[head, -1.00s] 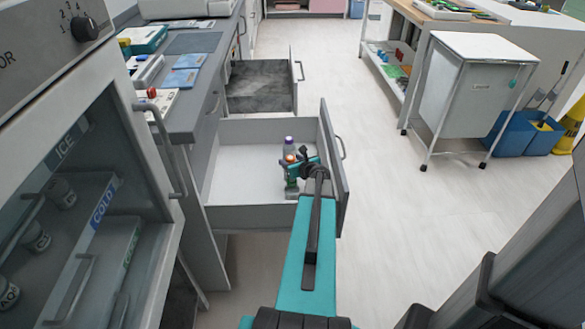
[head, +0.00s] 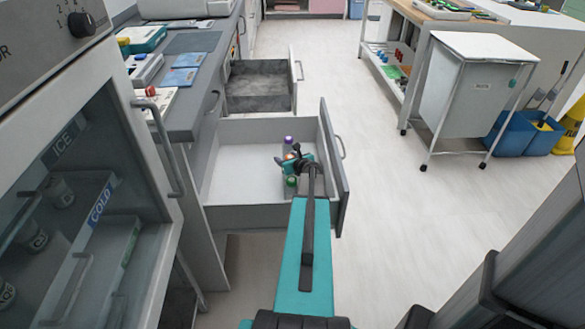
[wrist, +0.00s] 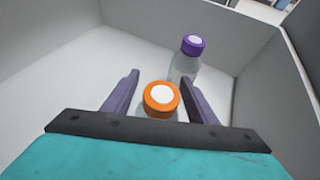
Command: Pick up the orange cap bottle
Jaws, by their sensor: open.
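The orange cap bottle (wrist: 161,95) stands in an open drawer. In the wrist view its orange cap with a white top lies between my gripper's two purple fingers (wrist: 160,79), with a gap on each side. Its body is mostly hidden below the cap. In the head view my gripper (head: 291,163) is over the right part of the drawer and covers most of this bottle; only a little orange shows. My gripper is open and holds nothing.
A purple cap bottle (wrist: 186,62) stands just beyond the orange one. A green cap bottle (head: 291,185) stands on the near side in the head view. The drawer (head: 245,212) has bare floor at left, and its front panel is close on the right.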

